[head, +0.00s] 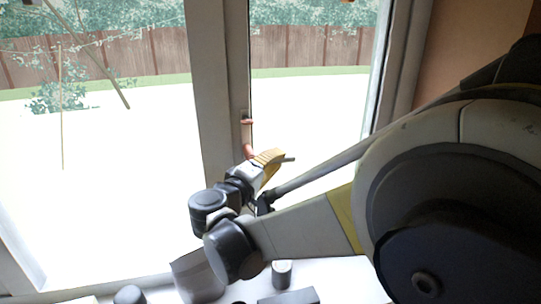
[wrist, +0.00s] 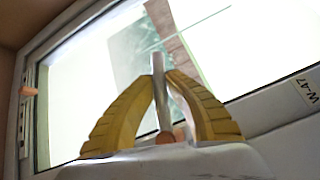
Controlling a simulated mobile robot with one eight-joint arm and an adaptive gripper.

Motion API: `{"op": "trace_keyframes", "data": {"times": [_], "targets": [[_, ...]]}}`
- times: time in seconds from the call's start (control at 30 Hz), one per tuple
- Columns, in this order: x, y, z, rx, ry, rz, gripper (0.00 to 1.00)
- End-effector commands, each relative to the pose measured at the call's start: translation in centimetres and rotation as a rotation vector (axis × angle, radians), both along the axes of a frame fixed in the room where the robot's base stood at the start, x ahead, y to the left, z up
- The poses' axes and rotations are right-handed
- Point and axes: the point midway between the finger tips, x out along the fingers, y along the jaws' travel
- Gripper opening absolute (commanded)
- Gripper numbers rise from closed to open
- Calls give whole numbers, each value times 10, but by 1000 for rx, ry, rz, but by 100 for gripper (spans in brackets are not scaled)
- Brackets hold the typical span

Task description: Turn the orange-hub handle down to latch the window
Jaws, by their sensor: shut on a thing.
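The handle's grey lever (wrist: 157,80) lies between the two yellow fingers of my gripper (wrist: 170,80) in the wrist view, with the orange hub (wrist: 165,137) low between them. In the head view, my gripper (head: 268,165) is at the window's middle frame post (head: 213,100), and the lever's grey end (head: 289,159) sticks out to the right, roughly level. My gripper is shut on the lever. An orange-red part (head: 247,150) shows just above my gripper; the fingers hide most of the handle.
Another orange piece (head: 246,121) sits higher on the post; an orange piece (wrist: 28,91) also shows at the left in the wrist view. A label reading W-47 (wrist: 311,90) is on the frame. Several small dark and grey objects stand on the white sill (head: 345,280) below.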

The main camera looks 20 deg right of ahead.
Motion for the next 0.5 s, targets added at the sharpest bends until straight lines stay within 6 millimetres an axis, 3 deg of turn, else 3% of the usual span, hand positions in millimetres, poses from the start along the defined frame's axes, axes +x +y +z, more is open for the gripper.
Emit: {"op": "trace_keyframes", "data": {"times": [0.5], "targets": [[0,14,-29,488,-3,-2,0]]}}
